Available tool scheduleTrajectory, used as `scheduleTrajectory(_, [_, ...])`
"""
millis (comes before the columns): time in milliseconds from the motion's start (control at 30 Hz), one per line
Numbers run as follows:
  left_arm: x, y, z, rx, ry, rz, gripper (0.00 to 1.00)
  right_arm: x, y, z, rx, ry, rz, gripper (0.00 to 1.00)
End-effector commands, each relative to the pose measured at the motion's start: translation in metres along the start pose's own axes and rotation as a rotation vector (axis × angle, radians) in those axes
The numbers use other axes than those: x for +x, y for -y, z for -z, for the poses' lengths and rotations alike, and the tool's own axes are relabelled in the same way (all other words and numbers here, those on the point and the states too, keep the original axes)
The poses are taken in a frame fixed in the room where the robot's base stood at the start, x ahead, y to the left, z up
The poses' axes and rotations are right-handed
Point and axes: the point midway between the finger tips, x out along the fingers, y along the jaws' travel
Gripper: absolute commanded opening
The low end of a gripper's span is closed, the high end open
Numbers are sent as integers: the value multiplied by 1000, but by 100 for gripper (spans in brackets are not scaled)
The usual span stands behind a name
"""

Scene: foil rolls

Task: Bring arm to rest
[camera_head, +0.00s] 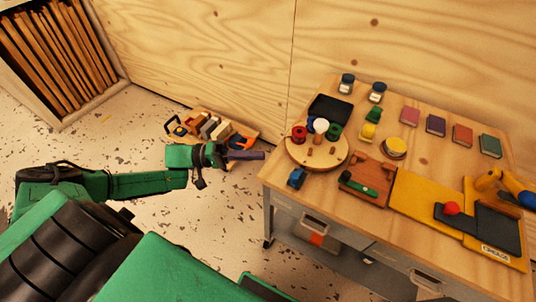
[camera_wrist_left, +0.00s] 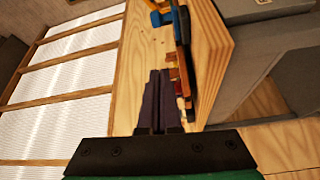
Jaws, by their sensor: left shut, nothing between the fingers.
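My left arm comes in from the left in the head view, green and black. My left gripper (camera_head: 258,155) is held out over the floor, left of the table (camera_head: 330,208). Its fingers are shut with nothing between them. In the left wrist view the dark fingers (camera_wrist_left: 157,100) are together, pointing up the picture toward the table's wooden edge. The gripper is apart from the things on the table. My right gripper does not show in either view.
The table holds a round wooden tray (camera_head: 316,163), a black tray (camera_head: 331,108), a yellow board (camera_head: 425,202) and several coloured blocks. A low crate of items (camera_head: 213,130) stands on the floor behind my left gripper. A shelf (camera_head: 52,60) stands far left.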

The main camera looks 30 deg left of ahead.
Motion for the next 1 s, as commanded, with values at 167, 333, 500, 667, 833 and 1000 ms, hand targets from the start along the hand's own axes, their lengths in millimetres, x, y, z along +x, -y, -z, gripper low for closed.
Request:
scheduleTrajectory(167, [-1, 0, 0, 0, 0, 0, 0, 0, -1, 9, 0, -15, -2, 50])
scheduleTrajectory(333, [-1, 0, 0, 0, 0, 0, 0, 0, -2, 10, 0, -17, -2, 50])
scheduleTrajectory(500, [0, 0, 1, 6, -6, 2, 0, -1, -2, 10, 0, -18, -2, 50])
scheduleTrajectory(667, [-6, 36, 32, 227, -183, 138, 0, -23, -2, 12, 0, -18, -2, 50])
scheduleTrajectory(833, [-70, 159, 45, 598, -402, 727, 0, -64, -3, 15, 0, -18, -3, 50])
scheduleTrajectory(1000, [-139, 263, -60, 646, -165, 1261, 0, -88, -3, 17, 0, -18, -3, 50])
